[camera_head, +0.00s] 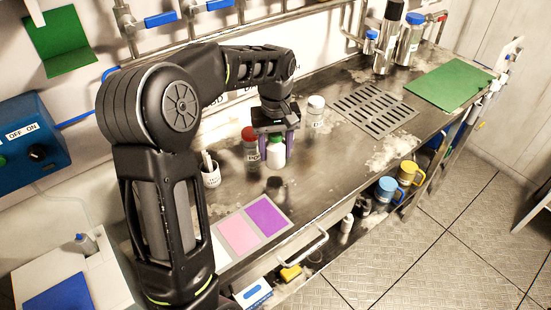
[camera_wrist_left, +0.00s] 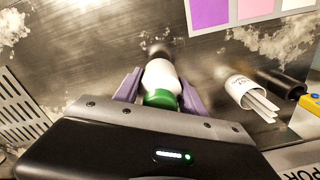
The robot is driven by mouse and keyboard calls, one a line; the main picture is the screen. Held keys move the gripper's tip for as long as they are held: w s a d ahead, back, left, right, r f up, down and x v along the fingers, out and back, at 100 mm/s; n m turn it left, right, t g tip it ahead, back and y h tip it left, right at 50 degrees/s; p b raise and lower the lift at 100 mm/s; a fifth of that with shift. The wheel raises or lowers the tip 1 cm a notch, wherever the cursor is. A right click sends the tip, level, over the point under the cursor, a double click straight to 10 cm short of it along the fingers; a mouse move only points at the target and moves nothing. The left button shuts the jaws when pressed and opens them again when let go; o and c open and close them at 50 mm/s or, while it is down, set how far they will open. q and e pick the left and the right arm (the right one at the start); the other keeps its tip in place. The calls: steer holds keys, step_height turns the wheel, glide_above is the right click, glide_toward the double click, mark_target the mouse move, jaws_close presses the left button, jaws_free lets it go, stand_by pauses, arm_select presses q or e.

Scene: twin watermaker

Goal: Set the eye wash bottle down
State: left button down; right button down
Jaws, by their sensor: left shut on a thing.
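The eye wash bottle (camera_head: 276,155) is white with a green cap. It hangs upright between the purple fingers of my left gripper (camera_head: 276,146), over the metal counter (camera_head: 345,165). In the left wrist view the bottle (camera_wrist_left: 161,76) sits between both fingers of the left gripper (camera_wrist_left: 158,92), its green cap toward the palm. A dark shadow or reflection lies near its base; I cannot tell for sure whether the base touches the counter. My right gripper is not in view.
A red-capped jar (camera_head: 250,142) stands just left of the bottle, and a white-lidded jar (camera_head: 315,110) behind right. A white cup of sticks (camera_head: 211,174) and a pink and purple card (camera_head: 266,216) are nearby. A slotted drain (camera_head: 375,110) lies right. Bare counter is in front.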

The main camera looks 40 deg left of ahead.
mark_target(276, 134)
arm_select(q)
steer(key=shift+f, duration=1.85)
steer(key=shift+f, duration=0.1)
steer(key=shift+f, duration=0.15)
steer(key=c, duration=0.7)
jaws_free()
steer(key=shift+o, duration=0.2)
step_height(276, 134, up, 13)
steer(key=shift+f, duration=0.2)
steer(key=shift+f, duration=0.1)
